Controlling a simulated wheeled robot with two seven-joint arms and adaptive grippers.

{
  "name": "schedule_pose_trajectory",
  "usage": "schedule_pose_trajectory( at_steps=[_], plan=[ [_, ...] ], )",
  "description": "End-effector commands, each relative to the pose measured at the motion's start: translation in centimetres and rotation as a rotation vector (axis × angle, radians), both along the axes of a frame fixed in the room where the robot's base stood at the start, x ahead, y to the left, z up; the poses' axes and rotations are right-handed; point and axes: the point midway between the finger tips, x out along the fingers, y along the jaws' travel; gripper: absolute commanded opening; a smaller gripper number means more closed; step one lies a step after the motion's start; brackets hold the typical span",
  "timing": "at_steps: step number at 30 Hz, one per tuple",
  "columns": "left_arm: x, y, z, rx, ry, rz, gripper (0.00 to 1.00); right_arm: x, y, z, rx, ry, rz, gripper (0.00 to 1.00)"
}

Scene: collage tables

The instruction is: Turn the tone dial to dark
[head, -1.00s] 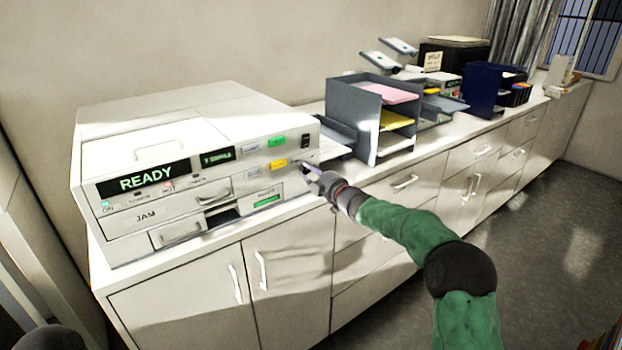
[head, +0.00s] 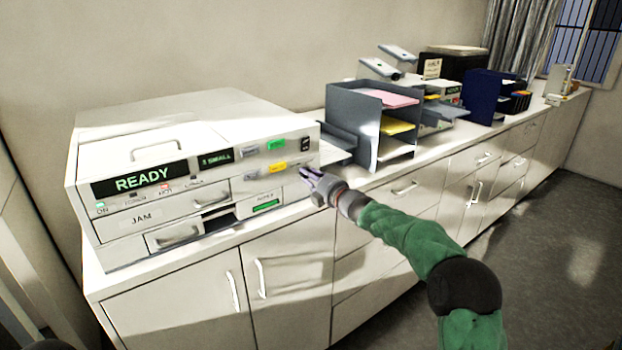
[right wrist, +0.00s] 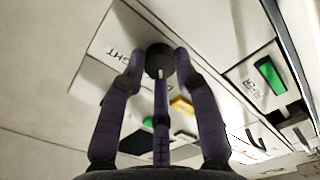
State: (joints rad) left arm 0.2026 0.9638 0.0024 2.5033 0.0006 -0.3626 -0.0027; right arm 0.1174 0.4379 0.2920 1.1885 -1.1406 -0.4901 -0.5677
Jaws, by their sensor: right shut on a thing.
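The tone dial is a small black round knob with a white mark (right wrist: 159,56) on the machine's pale front panel. It shows in the right wrist view, with part of the word "LIGHT" printed to its left. My right gripper (right wrist: 161,68) has its purple fingers closed around the dial, with fingertips on both sides. In the head view my right gripper (head: 310,177) is at the right end of the machine's front (head: 150,212) and hides the dial. The word for dark cannot be made out. My left gripper is not in view.
The machine's display (head: 142,179) reads READY. A grey paper tray stack (head: 366,130) stands to the right on the counter. Cabinet drawers and doors lie below.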

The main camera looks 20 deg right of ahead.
Motion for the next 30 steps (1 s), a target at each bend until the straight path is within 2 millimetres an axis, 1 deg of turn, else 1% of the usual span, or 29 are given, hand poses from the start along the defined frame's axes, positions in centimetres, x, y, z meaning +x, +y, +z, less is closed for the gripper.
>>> schedule_pose_trajectory(
  at_steps=[8, 9, 11, 12, 23, 26, 30],
  plan=[
    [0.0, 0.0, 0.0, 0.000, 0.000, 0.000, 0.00, 0.0, 0.2, 0.1, -0.002, -0.003, 0.004, 0.00],
    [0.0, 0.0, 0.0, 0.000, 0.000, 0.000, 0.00, 0.0, 0.2, 0.1, -0.002, -0.003, 0.004, 0.36],
    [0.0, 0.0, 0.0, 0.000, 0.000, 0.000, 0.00, 0.0, 0.2, 0.1, -0.001, -0.003, 0.004, 0.53],
    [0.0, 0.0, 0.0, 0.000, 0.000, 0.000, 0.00, 0.0, 0.2, 0.1, -0.001, -0.002, 0.004, 0.55],
    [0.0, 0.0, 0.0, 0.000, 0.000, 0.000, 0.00, -0.2, 0.0, 0.0, -0.001, -0.001, 0.001, 0.55],
    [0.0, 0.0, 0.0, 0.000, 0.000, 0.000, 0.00, -0.8, -0.3, 0.0, -0.001, -0.001, 0.001, 0.55],
    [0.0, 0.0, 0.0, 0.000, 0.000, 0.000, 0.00, -2.4, -0.9, 0.1, 0.000, 0.000, 0.000, 0.55]
  ],
)
